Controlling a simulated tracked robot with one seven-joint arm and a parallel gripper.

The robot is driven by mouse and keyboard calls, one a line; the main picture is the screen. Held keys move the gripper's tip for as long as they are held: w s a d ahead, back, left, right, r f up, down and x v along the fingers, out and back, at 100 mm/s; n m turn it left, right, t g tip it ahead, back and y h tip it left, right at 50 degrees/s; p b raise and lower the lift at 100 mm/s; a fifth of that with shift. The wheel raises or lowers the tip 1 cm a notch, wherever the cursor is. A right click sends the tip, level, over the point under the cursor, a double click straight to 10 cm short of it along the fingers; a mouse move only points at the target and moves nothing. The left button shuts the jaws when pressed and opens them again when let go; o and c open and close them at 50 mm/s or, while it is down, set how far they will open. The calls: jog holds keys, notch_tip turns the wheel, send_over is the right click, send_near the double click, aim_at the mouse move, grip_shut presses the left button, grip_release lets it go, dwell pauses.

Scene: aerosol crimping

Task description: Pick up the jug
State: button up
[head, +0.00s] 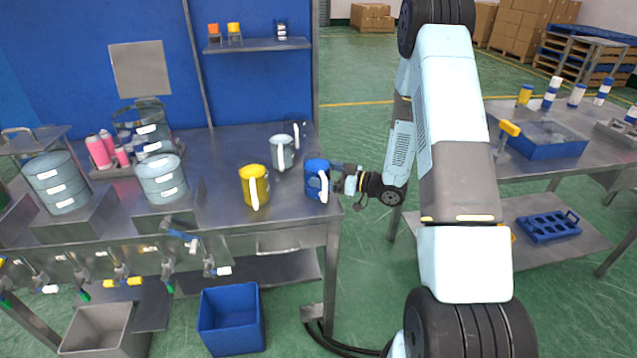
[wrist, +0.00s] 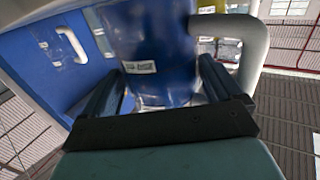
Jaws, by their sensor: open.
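A blue jug (head: 315,172) with a white handle stands near the right end of the steel bench (head: 225,180). My gripper (head: 338,180) is at its right side, at about the height of its body. In the wrist view, my open gripper (wrist: 163,88) has one finger on each side of the blue jug (wrist: 150,50), whose body fills the space between them. The white handle is to the right, outside the right finger. A small white label faces the wrist camera. I cannot tell whether the fingers touch the jug.
A yellow jug (head: 255,187) and a light grey jug (head: 282,153) stand left of and behind the blue one. Large grey drums (head: 162,180) stand further left. A second table (head: 508,158) with a blue tray is at the right; green floor lies between.

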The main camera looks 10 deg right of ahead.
jog(key=shift+c, duration=0.3)
jog(key=c, duration=1.1)
jog(key=shift+r, duration=0.15)
